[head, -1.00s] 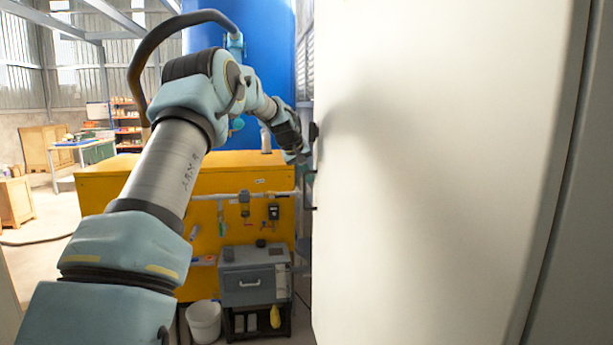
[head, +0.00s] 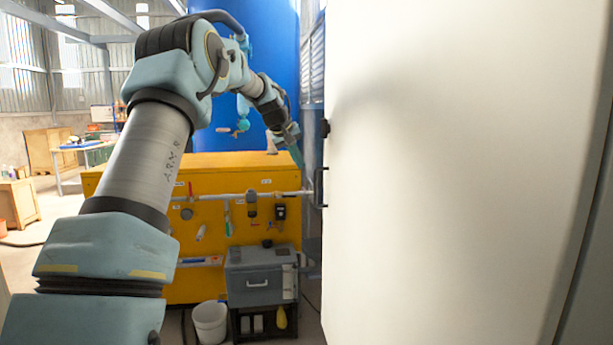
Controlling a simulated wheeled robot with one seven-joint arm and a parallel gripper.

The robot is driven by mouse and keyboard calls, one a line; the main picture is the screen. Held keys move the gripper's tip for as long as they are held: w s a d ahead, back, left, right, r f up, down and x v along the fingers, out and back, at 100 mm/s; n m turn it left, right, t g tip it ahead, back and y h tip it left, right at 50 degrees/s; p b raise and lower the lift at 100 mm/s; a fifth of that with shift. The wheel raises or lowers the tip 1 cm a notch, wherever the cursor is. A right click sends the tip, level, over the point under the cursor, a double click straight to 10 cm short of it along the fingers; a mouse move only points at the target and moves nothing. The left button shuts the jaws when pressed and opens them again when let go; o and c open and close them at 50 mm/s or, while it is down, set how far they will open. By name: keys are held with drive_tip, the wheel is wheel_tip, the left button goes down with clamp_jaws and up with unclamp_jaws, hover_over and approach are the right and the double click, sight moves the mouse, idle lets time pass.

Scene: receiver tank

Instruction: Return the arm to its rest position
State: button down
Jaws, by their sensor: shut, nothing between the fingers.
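My arm rises from the lower left of the head view, bends at the top left and reaches forward toward the middle. My gripper (head: 297,156) is at its far end, pointing down, above the yellow cabinet's right part in the picture. It is shut and holds nothing. It is apart from the black handle of the large pale panel on the right, with a narrow gap in the picture. The fingertips are small in this view.
The large pale panel (head: 450,170) fills the right side, with a black handle (head: 320,187) on its edge. A yellow cabinet (head: 215,260), a blue tank (head: 270,60), a grey box (head: 260,278) and a white bucket (head: 210,322) stand ahead. Open floor lies at the left.

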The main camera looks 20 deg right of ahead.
drive_tip(key=s+a+f+g+y, duration=0.1)
drive_tip(key=s+a+f, duration=0.5)
drive_tip(key=s+a, duration=0.4)
drive_tip(key=s+a+f+g+y, duration=0.1)
drive_tip(key=s+a+f, duration=0.6)
drive_tip(key=s, duration=0.8)
drive_tip(key=s+a+f+g+y, duration=0.1)
drive_tip(key=s+a+f+y, duration=0.2)
drive_tip(key=s+a+f, duration=0.4)
drive_tip(key=s+a+b, duration=0.1)
drive_tip(key=s+a, duration=0.4)
drive_tip(key=shift+s+a, duration=0.25)
drive_tip(key=shift+a, duration=0.05)
